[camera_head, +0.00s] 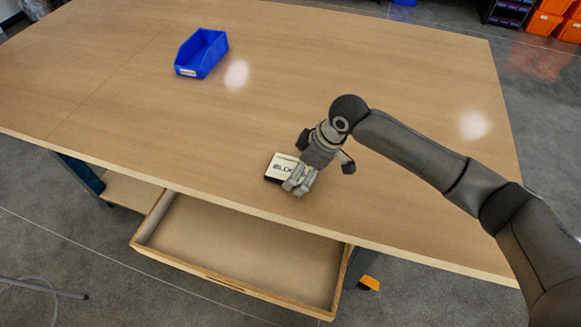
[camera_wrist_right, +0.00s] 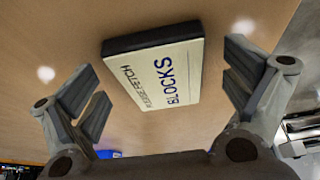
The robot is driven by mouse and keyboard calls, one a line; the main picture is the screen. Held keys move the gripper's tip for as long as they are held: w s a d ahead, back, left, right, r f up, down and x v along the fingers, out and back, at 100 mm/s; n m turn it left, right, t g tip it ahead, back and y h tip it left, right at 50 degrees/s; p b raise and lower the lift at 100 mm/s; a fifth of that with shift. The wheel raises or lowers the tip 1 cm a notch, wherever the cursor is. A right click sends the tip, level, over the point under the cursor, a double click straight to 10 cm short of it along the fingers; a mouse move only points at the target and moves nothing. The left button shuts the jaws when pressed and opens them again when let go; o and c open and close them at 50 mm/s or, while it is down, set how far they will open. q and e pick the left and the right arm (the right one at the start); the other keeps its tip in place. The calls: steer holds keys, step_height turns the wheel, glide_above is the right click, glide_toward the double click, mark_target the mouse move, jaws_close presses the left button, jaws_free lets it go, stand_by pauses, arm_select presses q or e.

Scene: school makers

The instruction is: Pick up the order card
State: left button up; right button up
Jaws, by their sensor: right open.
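The order card (camera_head: 280,167) is a small block with a dark edge and a cream face, lying on the wooden table near its front edge. In the right wrist view the order card (camera_wrist_right: 165,73) shows the printed words "FETCH" and "BLOCKS", and it lies between the two spread fingers, with clear space on both sides. My right gripper (camera_head: 299,184) is over the card's right part and hides some of it; it also shows in the right wrist view (camera_wrist_right: 165,95), open and empty. My left gripper is not in view.
The wooden table (camera_head: 370,70) is mostly bare. A blue bin (camera_head: 202,54) stands at its back left. An open, empty drawer (camera_head: 240,255) juts out below the front edge. Orange bins (camera_head: 545,22) stand on the floor at the far right.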

steer(key=c, duration=1.1)
steer(key=shift+r, duration=0.1)
